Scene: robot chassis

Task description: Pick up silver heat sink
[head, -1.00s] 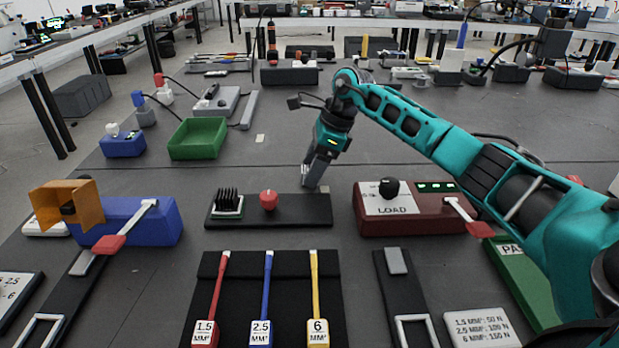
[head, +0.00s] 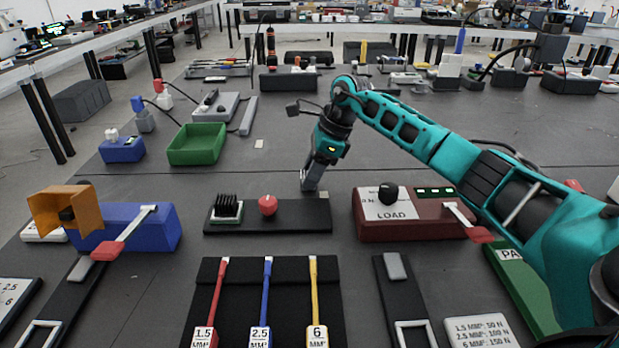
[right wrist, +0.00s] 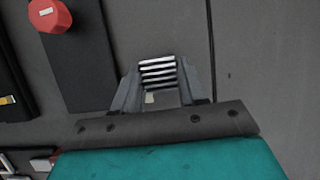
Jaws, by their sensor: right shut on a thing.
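The silver heat sink (right wrist: 157,73), a small block with bright parallel fins and dark gaps, shows in the right wrist view between the fingertips of my right gripper (right wrist: 160,82). The gripper is shut on it. In the head view my right gripper (head: 309,186) points down at the far edge of the black board, near its right end. The heat sink cannot be made out there. How high it is above the surface is not clear. My left gripper is in neither view.
The black board (head: 290,215) carries a black finned block (head: 227,207) and a red knob (head: 268,205). A dark red LOAD box (head: 410,225) stands to the right. A green tray (head: 196,145) lies behind left. The grey table behind my right gripper is mostly clear.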

